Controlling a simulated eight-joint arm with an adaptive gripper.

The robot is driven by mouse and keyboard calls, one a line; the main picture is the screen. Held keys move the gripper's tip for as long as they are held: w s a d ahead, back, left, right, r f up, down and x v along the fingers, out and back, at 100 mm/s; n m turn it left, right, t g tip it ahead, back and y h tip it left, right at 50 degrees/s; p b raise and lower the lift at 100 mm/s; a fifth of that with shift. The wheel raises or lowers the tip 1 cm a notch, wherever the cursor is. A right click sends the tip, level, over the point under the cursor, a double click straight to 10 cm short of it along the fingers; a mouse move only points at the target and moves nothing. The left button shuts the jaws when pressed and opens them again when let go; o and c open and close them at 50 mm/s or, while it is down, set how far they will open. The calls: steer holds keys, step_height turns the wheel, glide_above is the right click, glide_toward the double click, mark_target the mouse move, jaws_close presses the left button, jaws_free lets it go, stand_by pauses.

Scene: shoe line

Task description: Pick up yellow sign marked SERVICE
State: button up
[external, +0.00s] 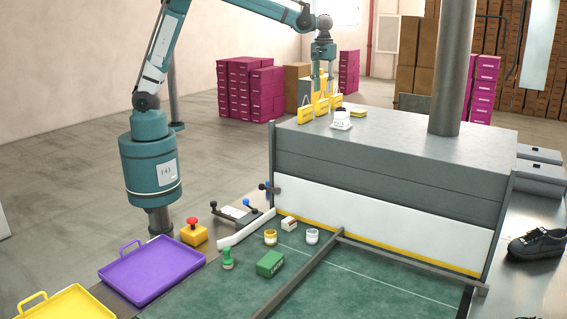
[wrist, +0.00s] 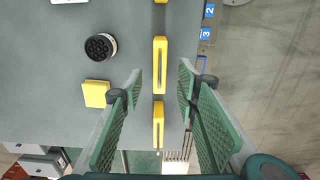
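Three yellow signs with handle-like tops stand in a row on the grey machine housing: a near one (external: 306,115), a middle one (external: 321,106) and a far one (external: 336,101). Their lettering is too small to read, so I cannot tell which says SERVICE. My gripper (external: 322,82) points down over the row. In the wrist view my gripper (wrist: 161,80) is open, with one green pad on each side of the row. One sign (wrist: 160,66) lies between the fingertips and another sign (wrist: 158,125) lies lower, between the fingers. Neither visibly touches a pad. A third is cut off at the top edge.
A dark-topped round jar (wrist: 100,47) and a yellow block (wrist: 96,93) sit left of the row in the wrist view. The housing top (external: 420,135) is otherwise mostly clear, with a thick grey column (external: 455,70) rising behind. Purple (external: 150,270) and yellow trays (external: 65,305) lie lower left.

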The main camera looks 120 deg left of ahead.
mark_target(322, 101)
steer(key=shift+f, duration=1)
steer(key=shift+a+f+p, duration=0.1)
steer(key=shift+f+p, duration=0.6)
steer(key=shift+f, duration=1.85)
steer(key=c, duration=1)
